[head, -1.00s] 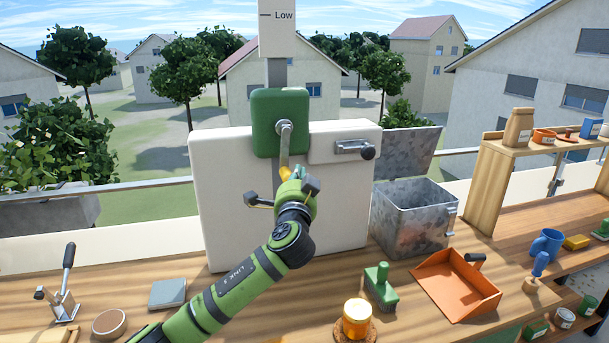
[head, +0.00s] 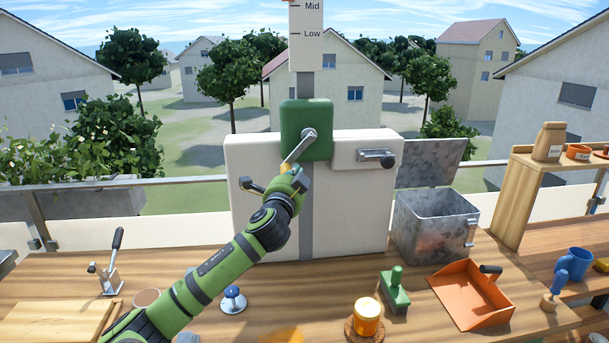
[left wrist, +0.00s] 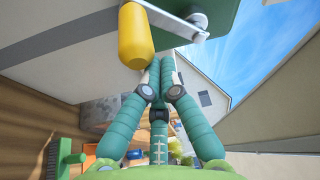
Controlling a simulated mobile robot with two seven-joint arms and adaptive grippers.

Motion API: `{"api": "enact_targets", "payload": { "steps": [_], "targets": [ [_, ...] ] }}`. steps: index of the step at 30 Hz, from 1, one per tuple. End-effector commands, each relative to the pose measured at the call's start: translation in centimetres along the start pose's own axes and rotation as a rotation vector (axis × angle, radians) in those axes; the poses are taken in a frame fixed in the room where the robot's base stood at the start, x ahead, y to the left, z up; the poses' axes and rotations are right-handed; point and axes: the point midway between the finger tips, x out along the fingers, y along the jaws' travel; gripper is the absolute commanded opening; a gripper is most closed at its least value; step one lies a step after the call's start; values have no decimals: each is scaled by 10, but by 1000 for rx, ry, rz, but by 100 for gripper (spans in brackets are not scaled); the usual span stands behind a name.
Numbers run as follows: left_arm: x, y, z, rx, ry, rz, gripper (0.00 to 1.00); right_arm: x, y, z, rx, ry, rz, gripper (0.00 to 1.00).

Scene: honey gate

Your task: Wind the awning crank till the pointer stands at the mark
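The crank's metal arm (head: 299,148) runs down and left from its hub on the green gearbox (head: 306,112). Its yellow handle (left wrist: 135,38) shows large in the left wrist view. My left gripper (left wrist: 160,64) has its fingertips together, close beside the handle's free end; I cannot tell whether they touch. In the head view my left gripper (head: 286,179) covers most of the handle. The white scale board (head: 306,45) above the gearbox reads Mid and Low. Its upper part is cut off, and no pointer can be made out. My right gripper is not in view.
A grey metal bin (head: 430,228) with a raised lid stands right of the white panel (head: 365,215). An orange dustpan (head: 468,295), green-handled brush (head: 395,290) and amber jar (head: 367,316) stand on the bench. A lever tool (head: 112,265) stands at the left.

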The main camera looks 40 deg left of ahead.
Motion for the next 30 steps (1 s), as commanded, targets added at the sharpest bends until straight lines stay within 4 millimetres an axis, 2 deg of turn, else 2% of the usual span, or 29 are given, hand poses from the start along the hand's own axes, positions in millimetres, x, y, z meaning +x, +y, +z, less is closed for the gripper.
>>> {"api": "enact_targets", "payload": {
  "steps": [1, 9, 30],
  "targets": [
    [0, 0, 7, 3, -18, 9, 0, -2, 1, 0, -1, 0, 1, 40],
    [-1, -8, 13, 4, -21, 9, 0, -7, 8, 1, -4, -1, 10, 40],
    [-2, -18, 17, 3, -21, 6, 0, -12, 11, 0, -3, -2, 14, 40]
  ]
}}
